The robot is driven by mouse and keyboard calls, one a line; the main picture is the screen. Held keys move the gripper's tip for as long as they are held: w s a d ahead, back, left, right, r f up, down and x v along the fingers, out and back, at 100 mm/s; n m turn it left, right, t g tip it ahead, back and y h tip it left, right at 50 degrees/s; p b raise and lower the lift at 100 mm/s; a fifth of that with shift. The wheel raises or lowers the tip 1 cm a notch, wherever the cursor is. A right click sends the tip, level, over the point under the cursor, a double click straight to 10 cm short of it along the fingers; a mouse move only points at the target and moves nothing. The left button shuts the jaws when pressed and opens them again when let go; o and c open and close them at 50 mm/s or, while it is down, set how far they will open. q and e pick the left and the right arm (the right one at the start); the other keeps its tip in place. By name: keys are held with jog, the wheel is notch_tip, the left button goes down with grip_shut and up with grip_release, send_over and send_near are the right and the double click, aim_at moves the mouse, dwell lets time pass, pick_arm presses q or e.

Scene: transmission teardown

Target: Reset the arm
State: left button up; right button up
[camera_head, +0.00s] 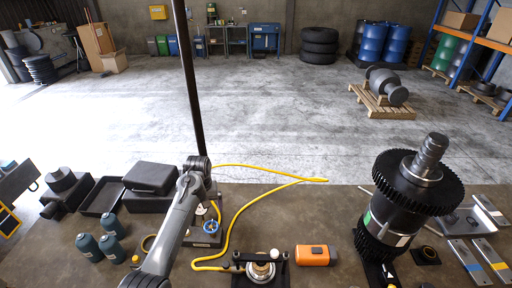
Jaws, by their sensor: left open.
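My left arm (172,232) comes in from the bottom left and rises to a bent wrist above the bench. My left gripper (208,213) hangs below that wrist, small and partly hidden by the arm. It is open, and I see nothing held between its fingers. It is over or close to a small fixture with a blue ring (211,227); I cannot tell if they touch. My right arm and gripper are not in view.
A large dark gear shaft (405,198) stands on the bench at right, with metal plates (476,262) beside it. A yellow hose (232,228) loops across the middle. An orange device (315,255), teal bottles (88,246) and black cases (150,178) are also on the bench.

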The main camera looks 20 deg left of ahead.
pick_arm(q)
jog(key=s+d+f+m+t+y+p, duration=0.15)
jog(key=s+d+f, duration=0.25)
jog(key=s, duration=0.5)
jog(key=s+d+f+m+p, duration=0.1)
jog(key=s+d+f+m, duration=0.25)
jog(key=s, duration=0.55)
jog(key=s+d+r+m+t+h+p, duration=0.1)
jog(key=s+d+r, duration=0.3)
jog(key=s, duration=0.5)
jog(key=s+d+r+m+t+p, duration=0.1)
jog(key=s+d+r, duration=0.3)
jog(key=s, duration=0.5)
jog(key=shift+d+m+h, duration=0.35)
jog(key=shift+d+m, duration=0.25)
jog(key=shift+d, duration=0.5)
jog(key=shift+s, duration=0.1)
